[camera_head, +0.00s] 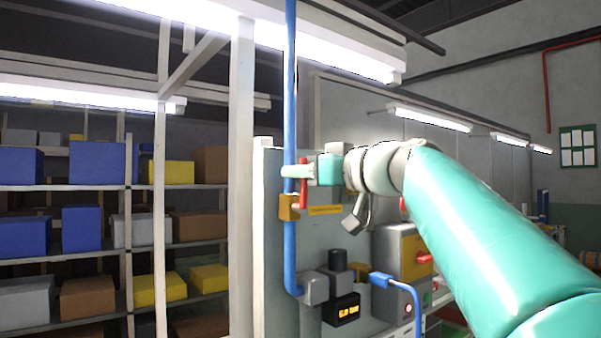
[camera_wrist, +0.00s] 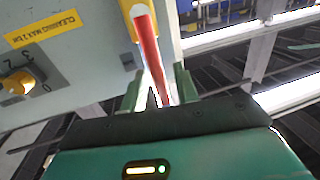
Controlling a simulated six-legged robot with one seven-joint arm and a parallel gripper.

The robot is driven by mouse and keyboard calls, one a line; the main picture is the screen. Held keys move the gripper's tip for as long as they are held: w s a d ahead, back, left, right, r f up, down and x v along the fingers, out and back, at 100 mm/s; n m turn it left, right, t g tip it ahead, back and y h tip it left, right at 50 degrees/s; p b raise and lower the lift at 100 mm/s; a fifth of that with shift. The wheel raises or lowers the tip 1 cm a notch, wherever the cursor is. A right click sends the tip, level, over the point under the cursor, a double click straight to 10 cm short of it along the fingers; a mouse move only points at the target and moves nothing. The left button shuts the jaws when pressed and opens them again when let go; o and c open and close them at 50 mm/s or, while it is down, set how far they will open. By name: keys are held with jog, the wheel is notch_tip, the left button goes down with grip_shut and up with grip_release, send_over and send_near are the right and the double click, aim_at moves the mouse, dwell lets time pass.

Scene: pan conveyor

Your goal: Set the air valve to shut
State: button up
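The air valve has a yellow body (camera_head: 289,207) on the vertical blue pipe (camera_head: 290,250). Its red lever (camera_head: 303,190) stands upright, roughly parallel to the pipe. My gripper (camera_head: 298,171) is at the upper end of the lever, in front of the panel. In the wrist view the red lever (camera_wrist: 150,52) runs from the yellow valve body (camera_wrist: 131,14) down between the two green fingers of my gripper (camera_wrist: 156,92). The fingers are apart, with a gap visible on each side of the lever. The lever's far tip is partly hidden near the gripper's palm.
A grey panel (camera_head: 277,160) backs the valve, with a yellow label (camera_wrist: 43,28) and a yellow dial (camera_wrist: 20,82). Below are a black-topped regulator (camera_head: 338,262) and a blue hose (camera_head: 400,284). A yellow box with a red switch (camera_head: 424,259) is at right. Shelves with boxes stand left.

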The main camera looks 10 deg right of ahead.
grip_shut()
jog(key=shift+d, duration=0.15)
jog(key=w+d+f+m+t+h, duration=0.2)
jog(key=d+f+m, duration=0.3)
jog(key=m, duration=1.5)
jog(key=shift+w+d+f+t, duration=0.2)
jog(key=shift+d+f+t, duration=0.15)
jog(key=shift+f+t, duration=0.45)
grip_release()
jog(key=shift+s, duration=0.1)
